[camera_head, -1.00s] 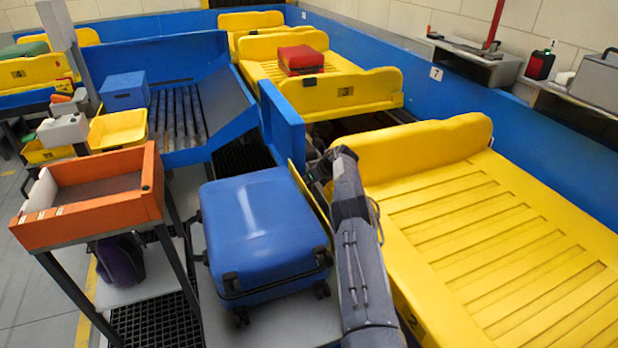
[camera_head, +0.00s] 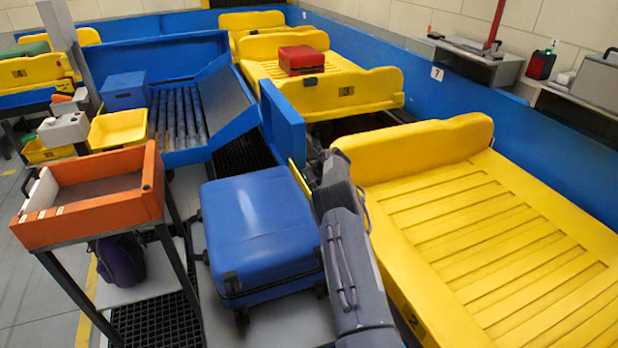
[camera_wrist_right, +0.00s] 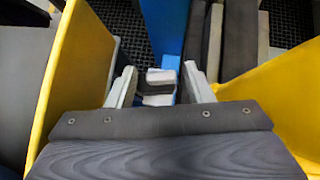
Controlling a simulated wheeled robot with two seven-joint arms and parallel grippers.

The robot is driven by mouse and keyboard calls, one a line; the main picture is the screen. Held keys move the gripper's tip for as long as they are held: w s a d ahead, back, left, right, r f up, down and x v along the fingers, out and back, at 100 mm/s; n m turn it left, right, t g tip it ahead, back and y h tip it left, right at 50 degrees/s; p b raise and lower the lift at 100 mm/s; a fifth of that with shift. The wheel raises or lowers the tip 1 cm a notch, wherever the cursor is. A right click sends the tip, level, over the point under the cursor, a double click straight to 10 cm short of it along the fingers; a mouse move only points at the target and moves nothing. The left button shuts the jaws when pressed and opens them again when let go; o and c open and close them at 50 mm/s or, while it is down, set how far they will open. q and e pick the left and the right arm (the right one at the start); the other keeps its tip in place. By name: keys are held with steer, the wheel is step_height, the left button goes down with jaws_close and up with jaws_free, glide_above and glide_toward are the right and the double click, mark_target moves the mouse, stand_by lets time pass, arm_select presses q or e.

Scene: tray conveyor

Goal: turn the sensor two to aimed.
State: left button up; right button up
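In the right wrist view, a small pale block with a dark middle band (camera_wrist_right: 160,86) sits in front of a blue upright; it may be sensor two, but I see no label on it. My right gripper (camera_wrist_right: 162,90) has its two pale fingers apart, one on each side of this block. I cannot tell whether either finger touches it. In the head view, my right arm reaches up beside the blue suitcase (camera_head: 258,232) to the gap between the yellow trays. The sensor is not clear there, and the fingers are hidden. My left gripper is not in view.
A yellow tray marked 2 (camera_head: 500,235) lies right of my arm. A yellow tray (camera_head: 345,92) holding a red case (camera_head: 301,60) is behind. Yellow walls flank the gripper in the wrist view. An orange bin (camera_head: 95,195) stands at left.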

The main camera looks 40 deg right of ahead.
steer(key=shift+s, duration=0.1)
steer(key=b+v, duration=0.1)
steer(key=v, duration=0.6)
steer(key=shift+s+r, duration=0.2)
steer(key=shift+r, duration=0.1)
steer(key=shift+c, duration=0.2)
